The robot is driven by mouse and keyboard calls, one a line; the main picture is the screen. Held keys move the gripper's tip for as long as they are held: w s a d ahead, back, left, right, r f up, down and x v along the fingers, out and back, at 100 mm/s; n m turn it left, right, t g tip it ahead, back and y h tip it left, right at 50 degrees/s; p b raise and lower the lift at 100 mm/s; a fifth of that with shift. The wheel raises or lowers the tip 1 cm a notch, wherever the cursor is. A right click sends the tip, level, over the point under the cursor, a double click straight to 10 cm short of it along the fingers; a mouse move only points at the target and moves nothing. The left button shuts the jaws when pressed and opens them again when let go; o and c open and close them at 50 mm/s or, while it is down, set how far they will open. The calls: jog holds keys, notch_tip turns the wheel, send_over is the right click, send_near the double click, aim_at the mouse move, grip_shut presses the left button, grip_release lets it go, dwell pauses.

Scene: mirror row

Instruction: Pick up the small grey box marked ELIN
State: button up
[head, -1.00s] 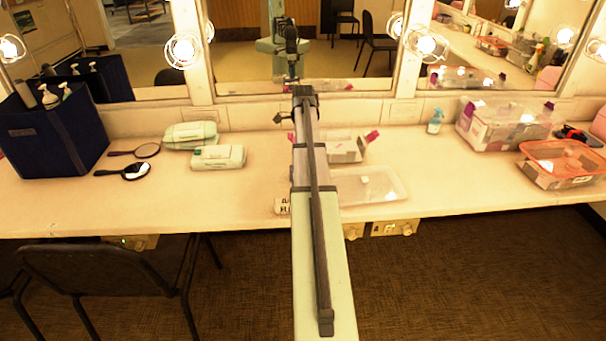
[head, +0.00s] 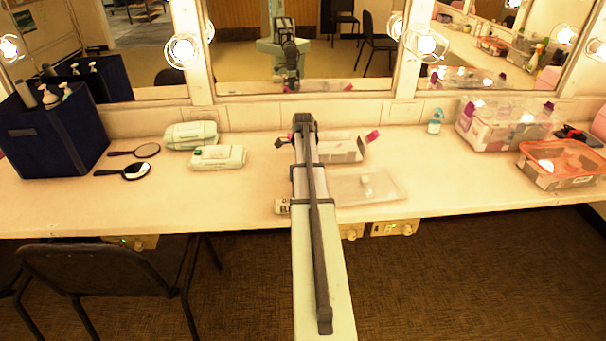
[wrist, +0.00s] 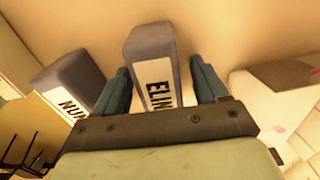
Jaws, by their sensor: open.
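The small grey box marked ELIN (wrist: 150,45) stands in the middle of the wrist view, its white label facing the camera. My gripper (wrist: 159,66) is open, with one teal finger on each side of this box. A gap shows on the right side; the left finger is close to the box, and I cannot tell whether it touches. A second grey box with a label starting NU (wrist: 68,80) is just left of the left finger. In the head view my arm hides the ELIN box and my gripper.
A white box (wrist: 285,85) is right of my gripper. In the head view, a lettered white label (head: 282,206) shows beside my arm at the counter's front edge. A clear shallow tray (head: 385,190) lies right of my arm. Hand mirrors (head: 125,172) and wipe packs (head: 217,157) lie left.

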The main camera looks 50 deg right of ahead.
jog(key=shift+f, duration=0.15)
jog(key=shift+c, duration=0.2)
jog(key=c, duration=1.1)
